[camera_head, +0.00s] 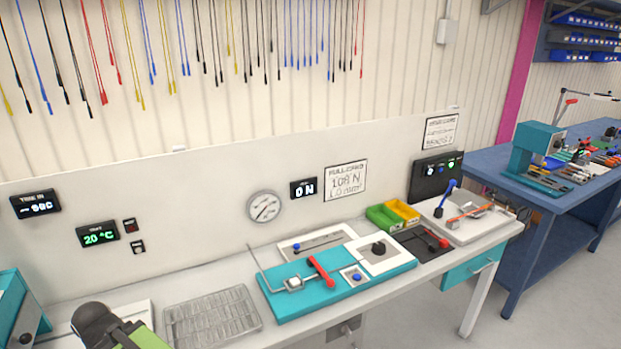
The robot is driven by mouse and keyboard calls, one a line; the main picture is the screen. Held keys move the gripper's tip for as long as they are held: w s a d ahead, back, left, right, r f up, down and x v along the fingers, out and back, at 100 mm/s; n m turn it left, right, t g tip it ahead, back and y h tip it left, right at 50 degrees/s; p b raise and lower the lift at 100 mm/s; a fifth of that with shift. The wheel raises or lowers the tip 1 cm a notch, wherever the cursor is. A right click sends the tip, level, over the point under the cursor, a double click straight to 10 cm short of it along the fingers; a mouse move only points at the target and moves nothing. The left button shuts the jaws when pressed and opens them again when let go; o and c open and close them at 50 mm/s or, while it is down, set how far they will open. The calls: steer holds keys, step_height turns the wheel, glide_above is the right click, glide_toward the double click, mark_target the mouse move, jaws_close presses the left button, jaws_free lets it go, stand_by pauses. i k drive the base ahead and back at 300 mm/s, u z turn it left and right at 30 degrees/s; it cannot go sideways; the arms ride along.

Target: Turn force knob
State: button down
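A black round knob (379,248) sits on a white square plate (397,262) at the right of a teal board (340,290) on the bench. Its pointer direction is too small to read. The board also carries a red-handled lever (321,271) with a thin metal rod and a small blue button (357,277). A dial gauge (264,207) and a display reading about "0 N" (304,188) are on the wall panel behind. A dark grey and green part, apparently of my arm, shows at the bottom left, well left of the knob. No gripper fingers show.
A grey ribbed tray (212,317) lies left of the board. Green (383,217) and yellow (403,211) bins, a black plate with a red handle (432,239) and a white fixture (470,226) stand to the right. A blue bench (545,200) is farther right.

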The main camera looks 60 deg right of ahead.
mark_target(378, 248)
steer(key=z, duration=4.5)
steer(key=i, duration=0.1)
steer(key=u, duration=2.3)
steer(key=k, duration=0.95)
steer(key=u, duration=0.15)
steer(key=i, duration=0.9)
steer(key=z, duration=0.05)
